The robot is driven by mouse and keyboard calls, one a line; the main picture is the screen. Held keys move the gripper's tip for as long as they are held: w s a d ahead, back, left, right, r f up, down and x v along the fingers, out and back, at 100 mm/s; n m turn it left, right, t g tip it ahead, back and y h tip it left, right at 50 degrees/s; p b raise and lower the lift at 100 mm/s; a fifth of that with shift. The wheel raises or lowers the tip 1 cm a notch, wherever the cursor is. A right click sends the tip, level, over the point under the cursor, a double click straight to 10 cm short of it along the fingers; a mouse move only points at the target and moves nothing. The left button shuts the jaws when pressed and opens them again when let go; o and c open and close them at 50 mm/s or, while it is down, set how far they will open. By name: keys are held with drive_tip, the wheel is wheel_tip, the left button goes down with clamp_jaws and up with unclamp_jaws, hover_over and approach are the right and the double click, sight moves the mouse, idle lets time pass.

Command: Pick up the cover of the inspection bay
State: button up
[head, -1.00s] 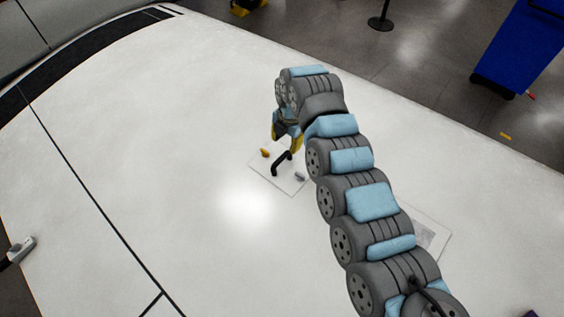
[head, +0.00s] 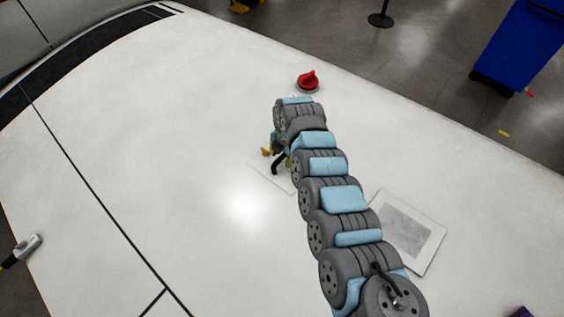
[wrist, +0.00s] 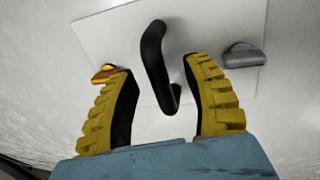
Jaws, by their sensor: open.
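The cover of the inspection bay (head: 260,172) is a thin, pale square plate lying on the white surface, partly hidden by my arm in the head view. It fills the middle of the wrist view (wrist: 205,30). Its black bent handle (wrist: 153,55) stands up from the plate. An orange latch (wrist: 105,74) is on the left and a grey latch (wrist: 243,56) on the right. My gripper (wrist: 161,66) is open, its yellow fingers on either side of the handle, with gaps showing. In the head view my gripper (head: 279,148) is low over the cover.
A red knob-like object (head: 308,81) stands behind my arm. A pale plate with a grey square (head: 420,240) lies to the right. A white and black device (head: 26,245) lies at the left edge.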

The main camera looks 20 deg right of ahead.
sight(282, 156)
drive_tip(key=shift+f, duration=0.35)
drive_tip(key=shift+c, duration=0.3)
clamp_jaws()
wheel_tip(282, 156, up, 10)
drive_tip(key=shift+r+b, duration=0.1)
drive_tip(key=shift+b, duration=0.9)
drive_tip(key=shift+a, duration=0.1)
